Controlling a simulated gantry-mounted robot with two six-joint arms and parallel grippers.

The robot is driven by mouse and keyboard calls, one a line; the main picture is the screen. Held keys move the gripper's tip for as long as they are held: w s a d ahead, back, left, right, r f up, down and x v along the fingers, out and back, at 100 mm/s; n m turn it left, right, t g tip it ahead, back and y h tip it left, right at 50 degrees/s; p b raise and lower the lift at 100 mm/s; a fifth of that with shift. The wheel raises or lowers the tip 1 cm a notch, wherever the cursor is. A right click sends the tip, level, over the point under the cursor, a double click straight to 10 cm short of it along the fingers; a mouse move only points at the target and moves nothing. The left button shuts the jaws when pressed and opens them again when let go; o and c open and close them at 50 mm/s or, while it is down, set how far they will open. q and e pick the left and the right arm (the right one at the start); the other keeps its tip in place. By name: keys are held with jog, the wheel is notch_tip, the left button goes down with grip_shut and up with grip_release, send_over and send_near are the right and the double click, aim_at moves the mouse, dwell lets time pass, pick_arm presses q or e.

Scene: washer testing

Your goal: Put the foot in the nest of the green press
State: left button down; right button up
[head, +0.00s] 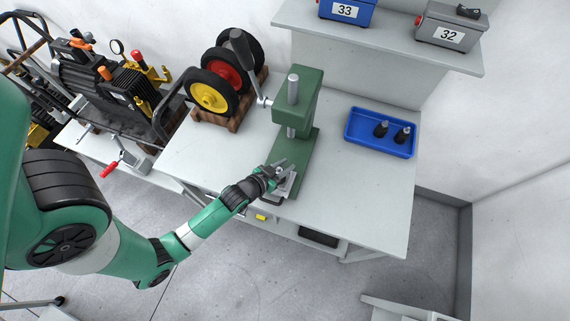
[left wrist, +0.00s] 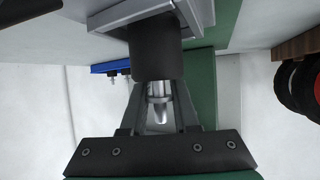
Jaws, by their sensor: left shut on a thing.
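The green press (head: 297,100) stands on the bench, with its grey nest (head: 288,185) low at the front of its base. My left gripper (head: 274,174) is at the nest. In the left wrist view, which is upside down, my left gripper (left wrist: 158,93) is shut on the metal stud of a foot (left wrist: 155,60). The foot's black body points toward the grey nest (left wrist: 150,12) and overlaps it in the picture. I cannot tell whether it is seated in the nest or just above it. My right gripper is not in view.
A blue tray (head: 381,151) with two more feet (head: 381,130) stands right of the press. A wooden rack (head: 222,122) with wheels and the press lever (head: 247,62) are at the left. A shelf (head: 390,42) with numbered boxes is behind. The bench's front right is clear.

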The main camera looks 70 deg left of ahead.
pick_arm(q)
jog(key=shift+f, duration=0.1)
jog(key=c, duration=0.7)
grip_release()
jog(key=shift+o, duration=0.2)
jog(key=shift+s+d+r, duration=0.15)
jog(key=shift+s+r, duration=0.1)
jog(key=shift+r, duration=0.05)
jog(key=p+v, duration=0.1)
jog(key=v, duration=1)
jog(key=shift+s+p, duration=0.2)
jog(key=shift+p, duration=0.15)
jog(key=shift+d, duration=0.1)
